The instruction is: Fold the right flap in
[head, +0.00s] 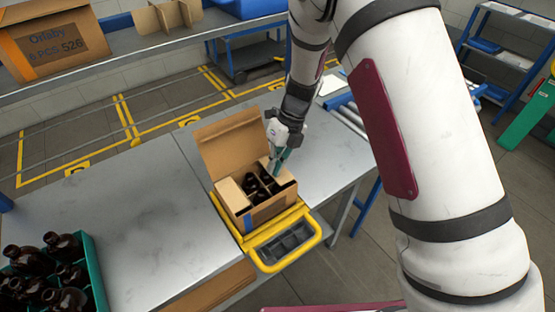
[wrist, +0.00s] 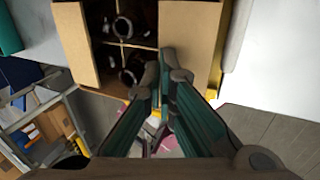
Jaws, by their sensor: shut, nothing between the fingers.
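The open cardboard box (head: 270,211) stands in a yellow-framed fixture (head: 288,255) at the table's edge. Several dark amber bottles (head: 252,184) show inside it, and two also show in the wrist view (wrist: 132,27). The tall back flap (head: 228,143) stands up. A short flap (head: 231,194) lies inward over the left end. My gripper (head: 279,165) points down at the box's right end, fingers shut and empty. In the wrist view my gripper (wrist: 166,72) overlaps a cardboard panel (wrist: 194,38), seemingly the right flap. I cannot tell whether they touch.
A green crate of amber bottles (head: 96,280) stands at the lower left of the grey table (head: 125,205). The table between crate and box is clear. A shelf behind holds a large carton (head: 52,45) and a cardboard divider (head: 166,16). My arm crosses the right side.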

